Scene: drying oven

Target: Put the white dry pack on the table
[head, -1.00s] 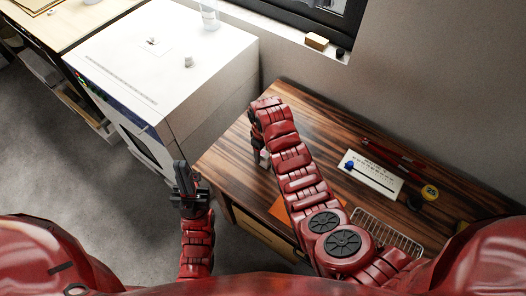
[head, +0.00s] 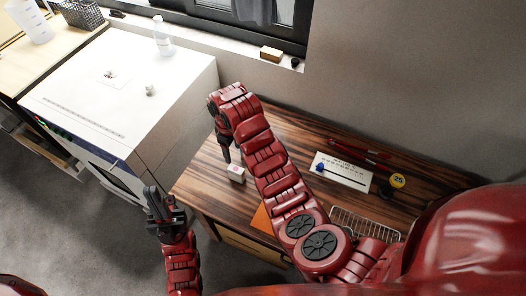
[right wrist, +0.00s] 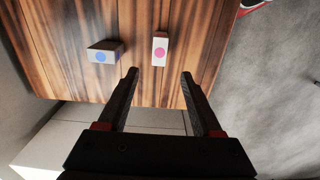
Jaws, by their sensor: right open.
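Two small white packs lie on the dark striped wooden table (right wrist: 75,25) in the right wrist view. One pack has a blue dot (right wrist: 104,52) and the other has a pink dot (right wrist: 160,50). My right gripper (right wrist: 159,75) is open and empty, with the pink-dotted pack beyond the gap between its fingertips. In the head view, one white pack (head: 236,174) shows on the table just below my right gripper (head: 224,153), apart from it. The other pack is not clearly visible there. My left gripper (head: 160,205) hangs left of the table, over the floor, and its opening is unclear.
The white oven (head: 120,85) stands left of the table, with a small knob (head: 150,90) and a bottle (head: 162,38) on or behind its top. A white card (head: 342,171), a tape measure (head: 397,181) and a wire rack (head: 365,223) lie on the table's right part.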

